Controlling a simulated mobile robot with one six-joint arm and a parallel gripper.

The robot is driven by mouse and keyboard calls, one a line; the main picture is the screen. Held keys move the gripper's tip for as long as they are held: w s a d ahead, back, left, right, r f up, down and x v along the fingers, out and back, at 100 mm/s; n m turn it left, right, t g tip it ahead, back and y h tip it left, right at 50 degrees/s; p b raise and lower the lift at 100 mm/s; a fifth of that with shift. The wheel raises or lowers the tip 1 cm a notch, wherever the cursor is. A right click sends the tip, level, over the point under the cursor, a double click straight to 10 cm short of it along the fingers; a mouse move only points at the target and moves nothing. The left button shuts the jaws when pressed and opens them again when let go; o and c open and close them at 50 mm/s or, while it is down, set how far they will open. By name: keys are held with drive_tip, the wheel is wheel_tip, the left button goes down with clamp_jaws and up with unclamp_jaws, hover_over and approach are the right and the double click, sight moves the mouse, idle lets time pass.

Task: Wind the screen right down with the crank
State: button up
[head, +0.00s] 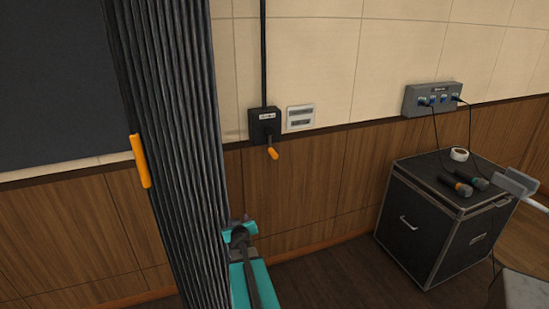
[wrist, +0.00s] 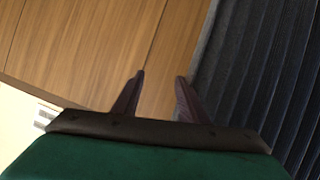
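The crank is a black wall box (head: 264,124) with a short orange handle (head: 272,153) hanging below it, and a black rod runs up from it. A dark grey panel (head: 55,80) on the wall at the left may be the screen; its top and left side are out of frame. My gripper (head: 238,228) is below and left of the crank, apart from it, partly behind the pleated curtain's edge. In the wrist view my gripper (wrist: 159,85) has its two fingers apart with nothing between them. The crank is not visible there.
A dark pleated curtain (head: 170,150) with an orange handle (head: 140,161) hangs close beside my arm. A white switch plate (head: 300,117) is right of the crank. A black case (head: 430,222) with microphones stands at the right, below a grey wall box (head: 433,99).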

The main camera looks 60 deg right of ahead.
drive_tip(key=s+d+r+t+h, duration=0.2)
drive_tip(key=s+d+r+t, duration=0.15)
drive_tip(key=d+r, duration=0.7)
drive_tip(key=n+t+y+b, duration=0.1)
drive_tip(key=n+t+b, duration=0.1)
drive_tip(key=n, duration=0.1)
approach(274, 154)
drive_tip(key=s+f, duration=0.1)
drive_tip(key=s, duration=0.1)
drive_tip(key=shift+w+a+f, duration=0.1)
drive_tip(key=shift+w+f, duration=0.05)
drive_tip(key=shift+f, duration=0.05)
drive_tip(key=shift+w, duration=0.1)
drive_tip(key=shift+p+x, duration=0.7)
drive_tip(key=shift+x, duration=6.1)
clamp_jaws()
drive_tip(key=shift+r, duration=0.1)
